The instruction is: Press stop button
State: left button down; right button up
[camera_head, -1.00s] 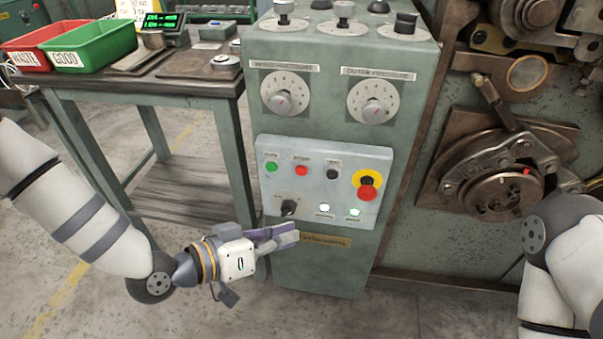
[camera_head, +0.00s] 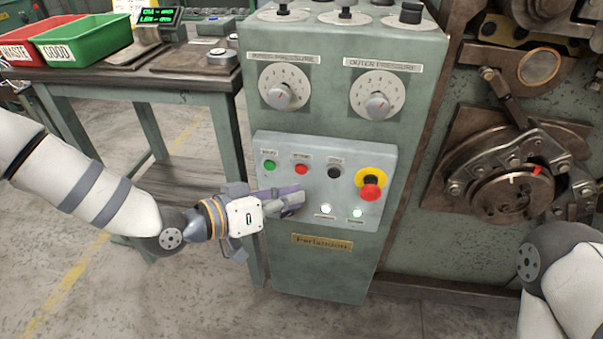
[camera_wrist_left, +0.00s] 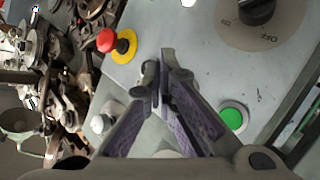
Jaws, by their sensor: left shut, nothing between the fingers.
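The grey control panel (camera_head: 345,150) on the green cabinet carries a small red button (camera_head: 301,169) between a green button (camera_head: 270,165) and a black one (camera_head: 334,172). A larger red mushroom button (camera_head: 370,187) on a yellow ring sits at right. My left gripper (camera_head: 298,197) is shut and empty, in front of the panel's lower left, below the small red button. It covers the selector knob; contact cannot be told. In the left wrist view, the fingers (camera_wrist_left: 162,75) lie between the mushroom button (camera_wrist_left: 106,40) and green button (camera_wrist_left: 233,118); the small red button is not visible. My right gripper is out of view.
Two pressure dials (camera_head: 284,87) (camera_head: 379,95) are above the panel. A table (camera_head: 130,75) with red and green bins stands left. The coiler machinery (camera_head: 510,185) is at right, near my right arm. The dial (camera_wrist_left: 262,12) shows at the wrist view's top right.

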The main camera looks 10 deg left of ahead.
aim_at(301, 170)
pick_arm(q)
jog(key=shift+w+d+b, duration=0.1)
jog(key=shift+w+b, duration=0.2)
jog(key=shift+w, duration=0.95)
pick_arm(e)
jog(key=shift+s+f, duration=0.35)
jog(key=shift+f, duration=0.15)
pick_arm(q)
jog(key=shift+w, duration=0.1)
jog(key=shift+w, duration=0.3)
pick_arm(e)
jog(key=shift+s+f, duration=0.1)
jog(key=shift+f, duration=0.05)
pick_arm(q)
jog(key=shift+w+b, duration=0.35)
jog(key=shift+w, duration=0.05)
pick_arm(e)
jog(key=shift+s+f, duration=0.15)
pick_arm(q)
jog(key=shift+s, duration=0.1)
dwell(0.3)
jog(key=shift+s+p, duration=0.45)
jog(key=shift+s, duration=0.25)
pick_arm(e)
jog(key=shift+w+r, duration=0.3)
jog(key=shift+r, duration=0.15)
